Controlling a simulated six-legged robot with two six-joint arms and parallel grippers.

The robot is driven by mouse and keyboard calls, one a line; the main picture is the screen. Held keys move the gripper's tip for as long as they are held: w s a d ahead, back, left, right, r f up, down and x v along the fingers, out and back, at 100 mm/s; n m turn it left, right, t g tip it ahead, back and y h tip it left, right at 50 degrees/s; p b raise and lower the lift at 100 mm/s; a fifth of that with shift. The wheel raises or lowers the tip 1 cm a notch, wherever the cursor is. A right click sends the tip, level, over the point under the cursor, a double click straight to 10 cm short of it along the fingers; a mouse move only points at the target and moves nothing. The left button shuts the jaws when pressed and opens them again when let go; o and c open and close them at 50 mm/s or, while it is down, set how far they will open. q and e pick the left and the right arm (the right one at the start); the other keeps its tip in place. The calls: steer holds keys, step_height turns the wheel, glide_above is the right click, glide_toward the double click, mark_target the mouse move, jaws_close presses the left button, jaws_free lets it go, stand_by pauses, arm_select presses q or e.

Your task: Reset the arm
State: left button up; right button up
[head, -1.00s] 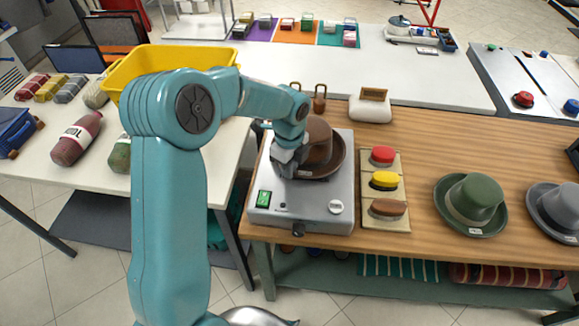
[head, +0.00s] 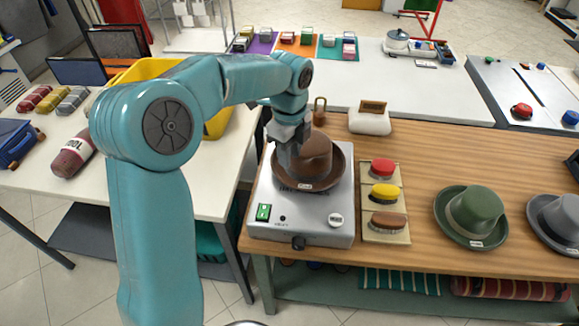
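My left arm comes in from the left, bent over the white table. My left gripper (head: 287,150) points down at the left side of a brown hat (head: 318,152). The hat sits on a grey machine (head: 325,222) with a green switch. The gripper overlaps the hat's brim and crown in the picture; I cannot tell whether it touches the hat. Its fingers are too small and partly hidden to show whether they are open. My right gripper is not in view.
Red, yellow and brown brushes (head: 384,193) lie right of the machine. A green hat (head: 475,213) and a grey hat (head: 560,215) sit farther right on the wooden table (head: 430,150). A yellow crate (head: 218,122) is behind my arm.

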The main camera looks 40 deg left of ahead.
arm_select(q)
steer(key=shift+r, duration=0.8)
